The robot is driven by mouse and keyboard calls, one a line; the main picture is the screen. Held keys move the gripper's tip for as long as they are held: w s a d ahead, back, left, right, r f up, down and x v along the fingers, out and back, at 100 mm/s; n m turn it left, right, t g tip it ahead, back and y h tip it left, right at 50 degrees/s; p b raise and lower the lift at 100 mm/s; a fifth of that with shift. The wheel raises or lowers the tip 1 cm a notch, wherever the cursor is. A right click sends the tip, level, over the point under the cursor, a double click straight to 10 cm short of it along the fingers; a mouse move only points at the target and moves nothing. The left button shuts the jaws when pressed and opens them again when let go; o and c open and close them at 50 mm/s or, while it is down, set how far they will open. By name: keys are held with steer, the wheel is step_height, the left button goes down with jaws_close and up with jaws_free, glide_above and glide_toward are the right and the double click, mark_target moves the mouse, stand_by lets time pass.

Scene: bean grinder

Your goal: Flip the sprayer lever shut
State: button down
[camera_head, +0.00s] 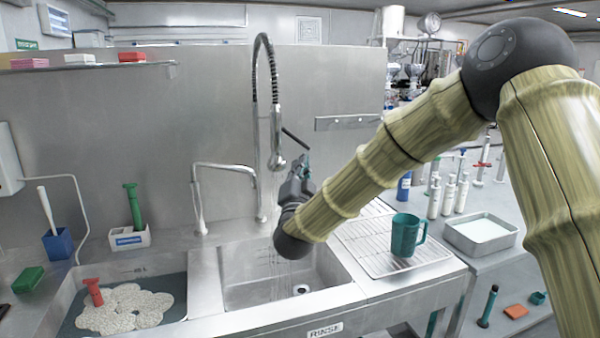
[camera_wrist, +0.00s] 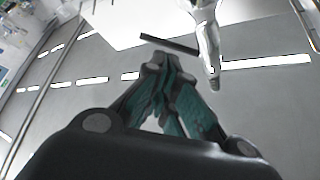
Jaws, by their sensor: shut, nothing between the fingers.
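The sprayer (camera_head: 277,150) hangs from a dark coiled hose over the rinse basin. Its lever (camera_head: 295,138) is a thin dark bar that sticks out to the right and slopes down. In the wrist view the sprayer (camera_wrist: 207,45) is a pale grey body at the upper right, and the lever (camera_wrist: 168,43) is a dark bar to its left. My gripper (camera_head: 305,158) is just right of the sprayer, near the lever's outer end. In the wrist view my gripper (camera_wrist: 168,62) has its fingertips together just below the lever. Whether they touch it I cannot tell.
The rinse basin (camera_head: 325,268) lies below, with faint pale streaks under the sprayer. A bent faucet (camera_head: 197,190) stands to the left. A teal mug (camera_head: 405,235) is on the drying rack (camera_head: 362,248) to the right. A steel wall is behind.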

mark_target(305, 144)
steer(key=p+x, duration=0.2)
steer(key=x, duration=0.5)
steer(key=shift+w, duration=0.35)
steer(key=shift+w+d+r+n+t+y+b, duration=0.1)
steer(key=shift+d+r+n+t+y+b, duration=0.1)
steer(key=shift+n+y+b, duration=0.45)
steer(key=shift+d+r+n+t+y+b, duration=0.1)
steer(key=shift+d+r+n+y+b, duration=0.2)
steer(key=shift+n+b, duration=0.4)
steer(key=shift+w+d+r+n+y+b, duration=0.15)
steer(key=shift+r+n+y+b, duration=0.45)
steer(key=shift+n+y+b, duration=0.95)
steer(key=shift+s+d+r+n+y+b, duration=0.15)
steer(key=shift+r+n+y+b, duration=0.4)
steer(key=shift+n+y, duration=1.15)
steer(key=shift+w+d+r+n+y+b, duration=0.2)
steer(key=shift+r+n+y+b, duration=0.55)
steer(key=shift+n, duration=1.65)
steer(key=shift+f+b, duration=0.15)
steer(key=shift+b, duration=0.2)
